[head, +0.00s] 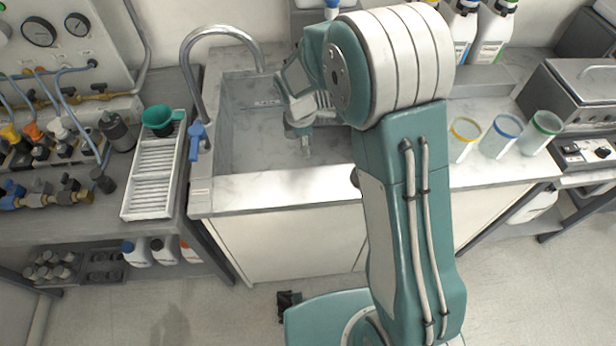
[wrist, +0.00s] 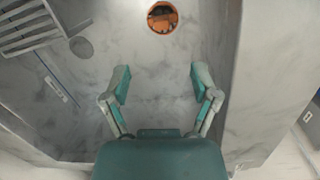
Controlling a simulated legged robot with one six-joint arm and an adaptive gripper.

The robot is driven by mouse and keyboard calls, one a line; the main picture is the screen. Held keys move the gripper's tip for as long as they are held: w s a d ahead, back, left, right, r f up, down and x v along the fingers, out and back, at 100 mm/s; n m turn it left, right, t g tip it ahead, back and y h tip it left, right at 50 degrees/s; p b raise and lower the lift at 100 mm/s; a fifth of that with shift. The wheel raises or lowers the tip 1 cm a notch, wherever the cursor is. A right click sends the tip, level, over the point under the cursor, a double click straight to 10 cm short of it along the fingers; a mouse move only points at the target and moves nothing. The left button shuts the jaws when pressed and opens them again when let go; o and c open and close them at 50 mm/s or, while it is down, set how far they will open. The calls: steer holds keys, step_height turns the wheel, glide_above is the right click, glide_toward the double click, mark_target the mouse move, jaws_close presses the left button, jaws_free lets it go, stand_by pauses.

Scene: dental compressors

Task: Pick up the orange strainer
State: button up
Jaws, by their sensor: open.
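The orange strainer (wrist: 162,16) shows in the wrist view at the top middle, a round orange rim with a dark inside, on the marble-look sink floor. In the head view I cannot make it out; my arm covers part of the sink. My gripper (wrist: 160,82) is open and empty in the wrist view, its two teal-padded fingers spread wide. The strainer lies beyond the fingertips, roughly in line with the gap between them, and apart from them. In the head view my gripper (head: 306,150) hangs inside the sink, small and partly hidden by my wrist.
The sink's front rim (head: 290,190) and side walls surround my gripper. A slatted grey rack (wrist: 28,25) lies at the upper left in the wrist view. A curved faucet (head: 190,75) stands left of the sink. A white drying rack (head: 155,180) holds a green strainer (head: 158,118).

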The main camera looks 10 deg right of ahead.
steer(key=shift+n, duration=0.9)
steer(key=f, duration=1.5)
steer(key=shift+w+d+f, duration=0.1)
steer(key=shift+w+d, duration=0.15)
steer(key=shift+w, duration=0.05)
steer(key=c, duration=1)
